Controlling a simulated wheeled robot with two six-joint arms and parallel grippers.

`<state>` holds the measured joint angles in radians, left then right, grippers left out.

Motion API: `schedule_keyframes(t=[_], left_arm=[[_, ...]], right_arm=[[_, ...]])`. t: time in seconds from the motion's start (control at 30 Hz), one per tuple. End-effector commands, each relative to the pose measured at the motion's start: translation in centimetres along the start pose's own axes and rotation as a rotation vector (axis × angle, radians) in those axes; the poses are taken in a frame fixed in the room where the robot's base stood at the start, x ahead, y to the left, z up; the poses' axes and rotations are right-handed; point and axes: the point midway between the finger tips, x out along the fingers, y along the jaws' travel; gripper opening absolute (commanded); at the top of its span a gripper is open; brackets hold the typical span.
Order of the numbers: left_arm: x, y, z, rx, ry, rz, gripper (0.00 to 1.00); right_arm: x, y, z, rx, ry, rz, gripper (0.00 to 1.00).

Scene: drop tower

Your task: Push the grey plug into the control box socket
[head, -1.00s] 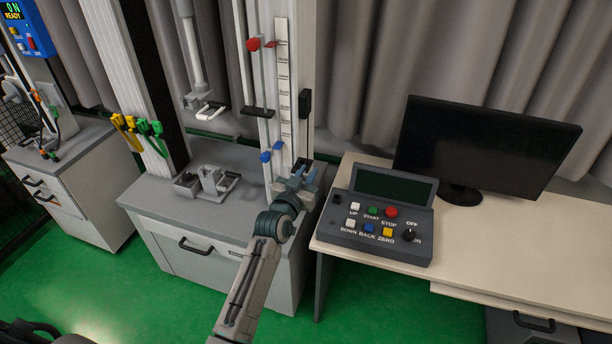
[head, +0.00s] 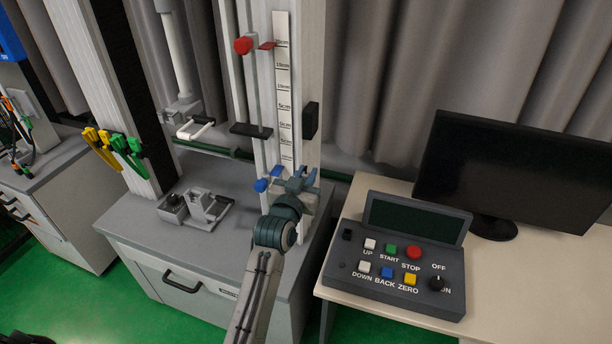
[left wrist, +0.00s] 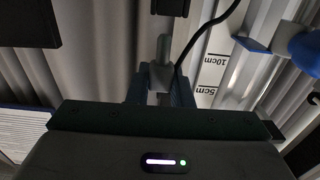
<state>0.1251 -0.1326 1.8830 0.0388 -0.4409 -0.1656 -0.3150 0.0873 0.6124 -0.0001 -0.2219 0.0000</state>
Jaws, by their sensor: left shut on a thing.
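My left gripper (head: 300,180) is in front of the foot of the white column with the scale, left of the desk. In the left wrist view its fingers (left wrist: 160,88) are shut on a slim grey piece, which looks like the grey plug (left wrist: 162,50). The plug points toward a small black block (left wrist: 170,6) at the top edge, apart from it. The control box (head: 400,255), dark grey with coloured buttons and a screen, sits on the desk to the right. A small black part (head: 347,235) at its left may be the socket; I cannot tell. My right gripper is not in view.
A black cable (left wrist: 196,48) runs beside the plug. The scale (head: 284,85) has red and blue sliders beside it. A black box (head: 311,120) is on the column's side. A monitor (head: 520,170) stands behind the control box. The grey cabinet (head: 140,228) carries metal fixtures.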

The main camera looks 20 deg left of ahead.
Motion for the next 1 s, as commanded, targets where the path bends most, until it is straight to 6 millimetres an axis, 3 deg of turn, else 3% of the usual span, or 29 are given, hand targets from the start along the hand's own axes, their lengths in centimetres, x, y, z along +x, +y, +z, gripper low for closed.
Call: schedule_keyframes(t=[0.4,0.6,1.0], left_arm=[[0.0,0.0,2.5,0.000,0.000,0.000,0.07],[0.0,0.0,3.1,0.000,0.000,0.001,0.07],[0.0,0.0,3.2,0.000,0.000,0.001,0.07]], right_arm=[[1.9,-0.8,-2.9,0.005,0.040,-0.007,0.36],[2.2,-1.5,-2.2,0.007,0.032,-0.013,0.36],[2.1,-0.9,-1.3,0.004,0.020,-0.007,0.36]])
